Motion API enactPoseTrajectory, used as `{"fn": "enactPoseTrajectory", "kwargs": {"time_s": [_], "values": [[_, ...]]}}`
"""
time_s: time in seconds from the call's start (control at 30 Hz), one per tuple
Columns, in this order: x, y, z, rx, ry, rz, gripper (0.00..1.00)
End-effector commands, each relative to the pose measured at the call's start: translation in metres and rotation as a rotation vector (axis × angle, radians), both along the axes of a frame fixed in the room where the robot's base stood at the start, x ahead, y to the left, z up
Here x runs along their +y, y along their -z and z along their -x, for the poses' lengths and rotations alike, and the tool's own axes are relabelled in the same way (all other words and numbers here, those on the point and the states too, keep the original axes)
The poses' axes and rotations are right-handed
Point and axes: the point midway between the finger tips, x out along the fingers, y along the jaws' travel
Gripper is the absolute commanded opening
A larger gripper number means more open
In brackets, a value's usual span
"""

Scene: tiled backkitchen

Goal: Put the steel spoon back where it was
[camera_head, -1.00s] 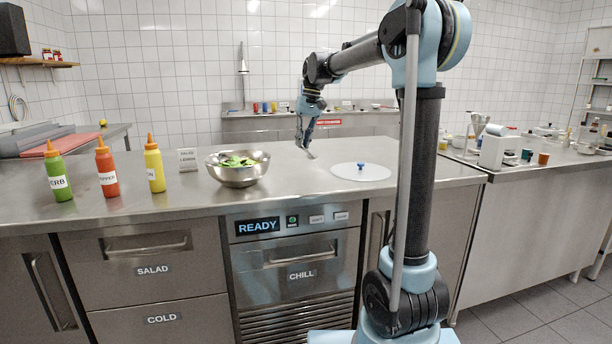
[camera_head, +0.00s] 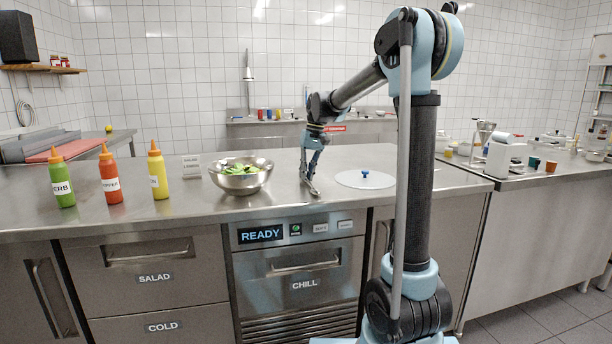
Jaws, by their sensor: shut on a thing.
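My gripper (camera_head: 309,178) points down over the steel counter (camera_head: 330,222), between the salad bowl and the white lid. It is shut on the steel spoon (camera_head: 314,190), a small, thin grey piece below the fingers. The spoon is low, close to the counter top near its front edge. I cannot tell whether it touches the counter. Most of the spoon is hidden by the fingers or too small to make out.
A steel bowl (camera_head: 241,184) of green leaves stands left of my gripper. Green (camera_head: 60,178), red (camera_head: 110,177) and yellow (camera_head: 158,174) bottles stand at the left. The counter between bowl and lid is otherwise clear.

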Motion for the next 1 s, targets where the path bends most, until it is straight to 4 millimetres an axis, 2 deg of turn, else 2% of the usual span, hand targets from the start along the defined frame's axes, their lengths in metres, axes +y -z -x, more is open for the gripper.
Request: {"fn": "enactPoseTrajectory", "kwargs": {"time_s": [0.17, 0.2, 0.3, 0.6, 0.73, 0.87, 1.0], "values": [[0.000, 0.002, 0.000, 0.000, 0.000, 0.000, 0.00], [0.000, 0.002, 0.000, 0.000, 0.000, 0.000, 0.14], [0.000, 0.002, 0.000, 0.001, 0.000, 0.000, 0.31], [0.000, 0.001, 0.000, 0.000, 0.000, 0.000, 0.31], [-0.001, -0.005, 0.000, 0.000, 0.000, 0.000, 0.31], [-0.004, -0.022, -0.001, 0.000, 0.000, 0.000, 0.31], [-0.008, -0.048, -0.003, 0.000, 0.000, 0.000, 0.31]]}}
